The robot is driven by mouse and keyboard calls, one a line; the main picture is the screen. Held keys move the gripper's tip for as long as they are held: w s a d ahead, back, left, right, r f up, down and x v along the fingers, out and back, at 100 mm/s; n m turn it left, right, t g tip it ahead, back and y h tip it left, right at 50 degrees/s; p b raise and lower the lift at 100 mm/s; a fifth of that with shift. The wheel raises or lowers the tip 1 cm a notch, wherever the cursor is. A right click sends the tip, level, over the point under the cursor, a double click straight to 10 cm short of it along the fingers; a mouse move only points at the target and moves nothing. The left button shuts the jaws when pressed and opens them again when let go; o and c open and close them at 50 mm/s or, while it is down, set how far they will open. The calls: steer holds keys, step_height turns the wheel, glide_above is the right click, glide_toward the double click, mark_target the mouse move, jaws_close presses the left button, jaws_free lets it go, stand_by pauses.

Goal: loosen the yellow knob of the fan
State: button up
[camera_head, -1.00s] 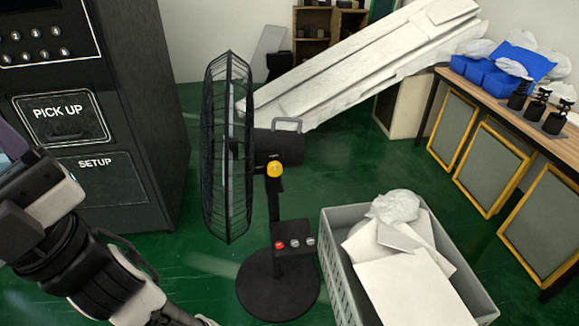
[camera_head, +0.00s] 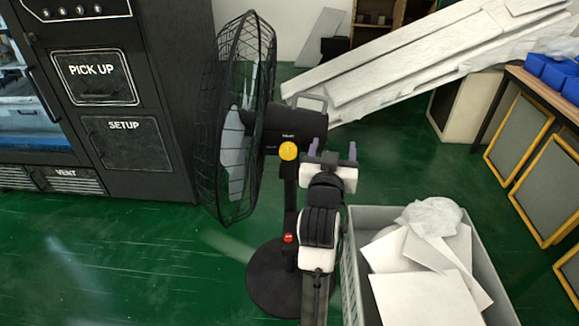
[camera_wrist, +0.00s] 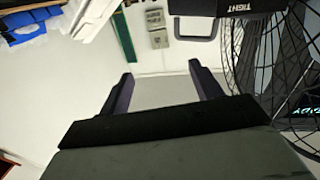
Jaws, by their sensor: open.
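The black fan (camera_head: 235,120) stands on a round base (camera_head: 270,280) on the green floor in the head view, its cage facing left. Its yellow knob (camera_head: 288,151) sits below the motor housing, at the top of the post. My gripper (camera_head: 334,146) is open and empty, just right of the knob and apart from it, with its two fingers pointing up. In the wrist view my gripper (camera_wrist: 163,88) shows both fingers spread with nothing between them. The fan's cage (camera_wrist: 270,60) and motor housing (camera_wrist: 200,6) show at the upper right there. The knob is not visible in the wrist view.
A grey crate (camera_head: 352,272) of white panels stands close to the right of my arm. Long white boards (camera_head: 420,60) slant behind the fan. A black vending machine (camera_head: 150,150) stands at left. A table (camera_head: 545,92) is at right. The front-left floor is clear.

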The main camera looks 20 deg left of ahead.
steer(key=s+a+f, duration=0.4)
steer(key=f, duration=0.2)
steer(key=n+y, duration=0.2)
steer(key=n, duration=0.1)
glide_toward(288, 154)
steer(key=shift+g, duration=0.3)
steer(key=p+x, duration=0.1)
steer(key=x, duration=0.3)
steer(key=p+x, duration=0.1)
steer(key=x, duration=0.3)
steer(key=shift+w+a+r+p, duration=0.1)
steer(key=shift+w+r+p, duration=0.15)
steer(key=shift+p, duration=0.15)
steer(key=c, duration=1)
steer(key=shift+o, duration=0.2)
